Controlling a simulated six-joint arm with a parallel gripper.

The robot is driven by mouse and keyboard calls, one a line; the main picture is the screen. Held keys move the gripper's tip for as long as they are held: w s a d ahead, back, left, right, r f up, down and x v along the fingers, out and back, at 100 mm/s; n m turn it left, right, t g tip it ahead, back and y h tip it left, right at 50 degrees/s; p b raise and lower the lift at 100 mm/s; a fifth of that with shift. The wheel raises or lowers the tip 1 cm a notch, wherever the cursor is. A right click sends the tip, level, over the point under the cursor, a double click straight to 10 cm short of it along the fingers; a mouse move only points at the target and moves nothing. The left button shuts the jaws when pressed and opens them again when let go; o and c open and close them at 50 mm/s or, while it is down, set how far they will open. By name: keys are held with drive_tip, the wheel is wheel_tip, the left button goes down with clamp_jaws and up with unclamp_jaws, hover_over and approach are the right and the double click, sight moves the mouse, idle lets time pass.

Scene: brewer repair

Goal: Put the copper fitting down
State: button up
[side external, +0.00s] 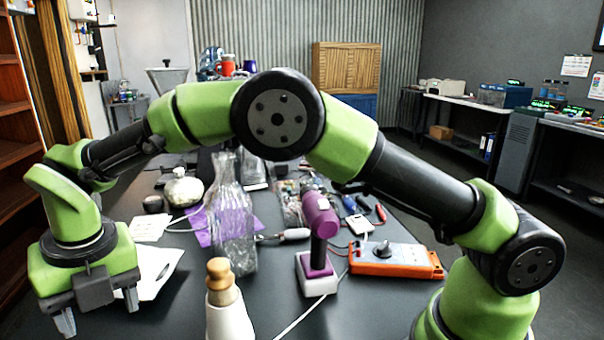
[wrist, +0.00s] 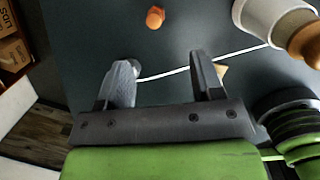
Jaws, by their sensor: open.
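A small orange-brown piece, which looks like the copper fitting (wrist: 155,17), lies on the dark tabletop in the wrist view. It is beyond my fingertips, apart from them. I cannot make it out in the side view. My gripper (wrist: 163,65) is open, with nothing between its two fingers. In the side view my gripper (side external: 97,308) points down at the left front of the table.
A white bottle with a wooden top (side external: 222,310) stands at the front; it also shows in the wrist view (wrist: 270,18). A clear glass bottle (side external: 232,220), a purple tool on a white base (side external: 318,285) and an orange meter (side external: 395,262) stand behind. A white cable crosses the table.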

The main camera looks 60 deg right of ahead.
drive_tip(key=s+d+r+m+t+y, duration=0.1)
drive_tip(key=s+d+r+m, duration=0.3)
drive_tip(key=d+r+m, duration=0.4)
drive_tip(key=s+d+r+m+t+y, duration=0.1)
drive_tip(key=s+d+r+m, duration=0.4)
drive_tip(key=r+m, duration=0.4)
drive_tip(key=s+d+f+m+t, duration=0.1)
drive_tip(key=s+d+m, duration=0.3)
drive_tip(key=s+m, duration=0.3)
drive_tip(key=s+d+f+m+t, duration=0.1)
drive_tip(key=s+d+m, duration=0.3)
drive_tip(key=m, duration=0.9)
drive_tip(key=s+t, duration=0.1)
drive_tip(key=s, duration=0.2)
drive_tip(key=shift+s, duration=0.2)
